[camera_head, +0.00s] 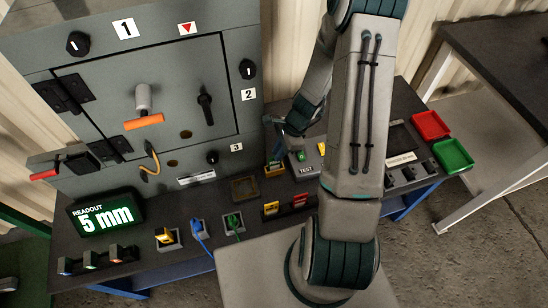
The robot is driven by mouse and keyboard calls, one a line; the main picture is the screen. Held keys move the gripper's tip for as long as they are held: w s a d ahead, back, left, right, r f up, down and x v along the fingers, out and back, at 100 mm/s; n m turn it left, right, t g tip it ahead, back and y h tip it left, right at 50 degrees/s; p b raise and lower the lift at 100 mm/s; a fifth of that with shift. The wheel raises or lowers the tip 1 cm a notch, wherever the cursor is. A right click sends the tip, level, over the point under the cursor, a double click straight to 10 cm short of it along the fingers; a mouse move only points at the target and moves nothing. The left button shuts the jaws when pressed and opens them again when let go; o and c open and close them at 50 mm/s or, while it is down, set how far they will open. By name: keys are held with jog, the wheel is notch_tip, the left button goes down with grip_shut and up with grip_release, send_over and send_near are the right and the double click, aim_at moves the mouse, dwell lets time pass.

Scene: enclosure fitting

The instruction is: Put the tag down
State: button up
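My gripper (281,128) is in front of the enclosure's right side, above the bench. Its fingers are small and partly hidden by my arm, so I cannot tell whether they are open or hold anything. I cannot make out for certain which thing is the tag. A small yellow-edged item (275,169) is just below my gripper; I cannot tell whether they touch. A yellow piece (271,208) and a red piece (299,200) sit in dark holders nearer the front.
The grey enclosure (170,75) has an orange-handled door. A readout (106,217) shows 5 mm. Yellow, blue and green pieces (233,222) stand along the bench front. A TEST block (304,168) is near my gripper. Red (430,125) and green (453,156) trays lie at right.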

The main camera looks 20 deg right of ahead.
jog(key=s+a+r+n+h, duration=0.15)
jog(key=r+n, duration=0.35)
jog(key=r, duration=0.5)
jog(key=s+r+n+h, duration=0.1)
jog(key=s+r+n, duration=0.25)
jog(key=r, duration=0.65)
jog(key=s+r+n+t+h, duration=0.2)
jog(key=s+r+n+t, duration=0.1)
jog(key=s+r+n, duration=0.6)
jog(key=shift+a+r, duration=0.3)
jog(key=shift+n, duration=0.25)
